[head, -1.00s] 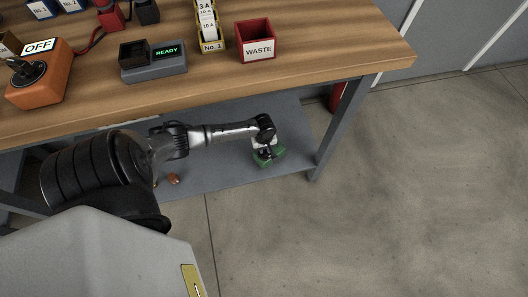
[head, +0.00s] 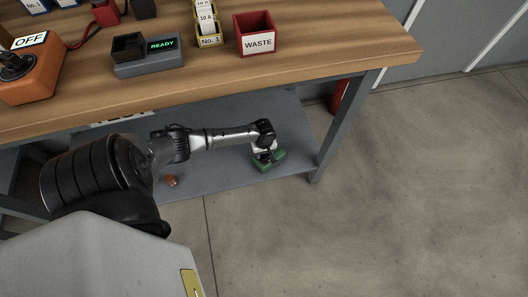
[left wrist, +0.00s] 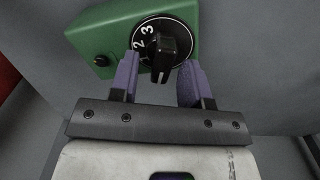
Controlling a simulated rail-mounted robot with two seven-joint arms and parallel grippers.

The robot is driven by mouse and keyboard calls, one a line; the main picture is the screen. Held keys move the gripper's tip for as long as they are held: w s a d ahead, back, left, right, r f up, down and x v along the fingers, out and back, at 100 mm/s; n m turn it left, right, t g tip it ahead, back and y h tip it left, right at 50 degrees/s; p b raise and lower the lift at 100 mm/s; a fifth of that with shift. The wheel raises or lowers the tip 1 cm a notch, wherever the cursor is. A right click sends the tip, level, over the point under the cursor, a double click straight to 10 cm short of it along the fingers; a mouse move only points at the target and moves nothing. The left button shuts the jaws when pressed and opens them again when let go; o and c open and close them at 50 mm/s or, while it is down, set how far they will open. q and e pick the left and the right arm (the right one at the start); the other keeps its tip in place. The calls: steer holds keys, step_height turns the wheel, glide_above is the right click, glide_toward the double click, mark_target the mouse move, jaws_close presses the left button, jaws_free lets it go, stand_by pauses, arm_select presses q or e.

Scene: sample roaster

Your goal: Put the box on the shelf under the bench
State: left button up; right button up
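The green box (head: 279,157) is at the right end of the grey shelf (head: 225,178) under the bench, partly hidden by my left gripper (head: 265,152). In the left wrist view the box (left wrist: 100,42) has a black dial with numbers and a raised black knob (left wrist: 164,55). My left gripper (left wrist: 160,72) has its two purple fingers on either side of the knob, with a gap visible between them and the knob. The gripper is open. Whether the box's underside rests fully on the shelf is hidden. My right gripper is not in view.
The wooden bench top (head: 330,50) overhangs the shelf. A bench leg (head: 345,125) stands right of the box, with a red object (head: 340,95) behind it. A small orange-brown item (head: 172,181) lies on the shelf further left. The floor to the right is clear.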

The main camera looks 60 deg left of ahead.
arm_select(q)
steer(key=shift+r, duration=0.15)
steer(key=shift+m, duration=0.3)
steer(key=r+p, duration=0.2)
steer(key=d+r+p, duration=0.1)
steer(key=r+p, duration=0.1)
steer(key=r, duration=0.1)
steer(key=shift+s+r, duration=0.1)
steer(key=shift+s, duration=0.05)
steer(key=s+d+r+m+t, duration=0.1)
steer(key=s+d+r+m, duration=0.2)
steer(key=d, duration=0.4)
steer(key=s+d+r+m, duration=0.1)
steer(key=s+d+m, duration=0.2)
steer(key=d+m, duration=0.25)
steer(key=s+d+r+m+t, duration=0.1)
steer(key=s+d+r+m, duration=0.15)
steer(key=d, duration=0.55)
steer(key=s+d+r+m+t, duration=0.1)
steer(key=s+d+r+m, duration=0.2)
steer(key=s+r+m, duration=0.3)
step_height(320, 180, up, 5)
steer(key=shift+s+d+f+t, duration=0.1)
steer(key=shift+s+d+t, duration=0.05)
steer(key=shift+s+t, duration=0.15)
